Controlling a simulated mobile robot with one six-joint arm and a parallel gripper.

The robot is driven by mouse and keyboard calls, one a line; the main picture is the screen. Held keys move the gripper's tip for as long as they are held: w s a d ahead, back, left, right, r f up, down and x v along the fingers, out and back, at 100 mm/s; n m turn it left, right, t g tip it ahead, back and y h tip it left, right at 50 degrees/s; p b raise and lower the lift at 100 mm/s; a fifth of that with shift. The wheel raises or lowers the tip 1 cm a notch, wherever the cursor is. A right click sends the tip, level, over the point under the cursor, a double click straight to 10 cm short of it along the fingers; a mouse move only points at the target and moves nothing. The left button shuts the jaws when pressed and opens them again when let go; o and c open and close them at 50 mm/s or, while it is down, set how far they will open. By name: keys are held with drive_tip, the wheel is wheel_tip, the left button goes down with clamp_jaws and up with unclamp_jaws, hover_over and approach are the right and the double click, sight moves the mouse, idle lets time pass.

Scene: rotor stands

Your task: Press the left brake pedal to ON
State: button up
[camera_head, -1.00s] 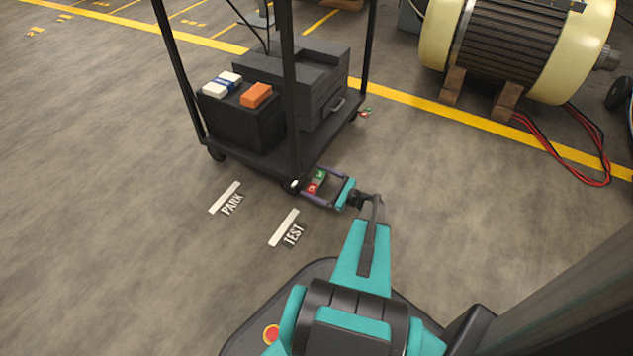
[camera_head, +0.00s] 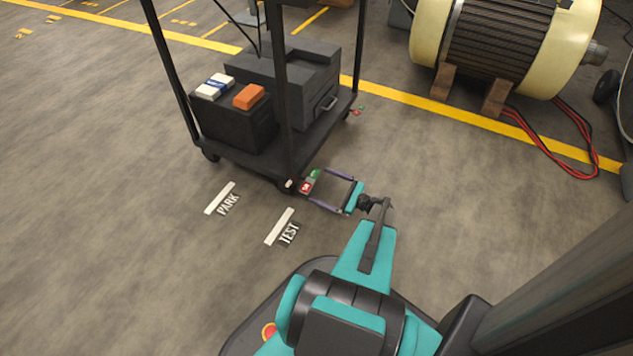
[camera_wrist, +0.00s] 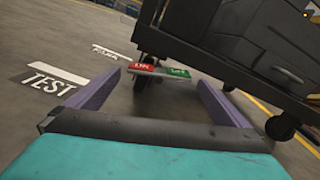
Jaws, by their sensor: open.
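The left brake pedal (camera_head: 308,182) is at the trolley's near caster. It has a red pad and a green pad, and they show side by side in the wrist view (camera_wrist: 160,70). The lettering is too small to read surely, and I cannot tell which pad is pressed down. My gripper (camera_head: 318,186) is open and empty, low beside the caster. Its two purple fingers point at the pedal, which shows in the gap at and just beyond the fingertips. I see no clear contact.
The black trolley (camera_head: 240,165) carries dark boxes, with an orange block (camera_head: 249,97) and a white pack (camera_head: 214,87) on top. Another red and green pedal (camera_head: 358,110) is at the far right caster. TEST (camera_head: 287,234) and PARK floor marks lie left. The near floor is clear.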

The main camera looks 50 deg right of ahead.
drive_tip(key=p+v, duration=0.2)
drive_tip(key=v, duration=0.5)
drive_tip(key=shift+s, duration=0.25)
idle(0.4)
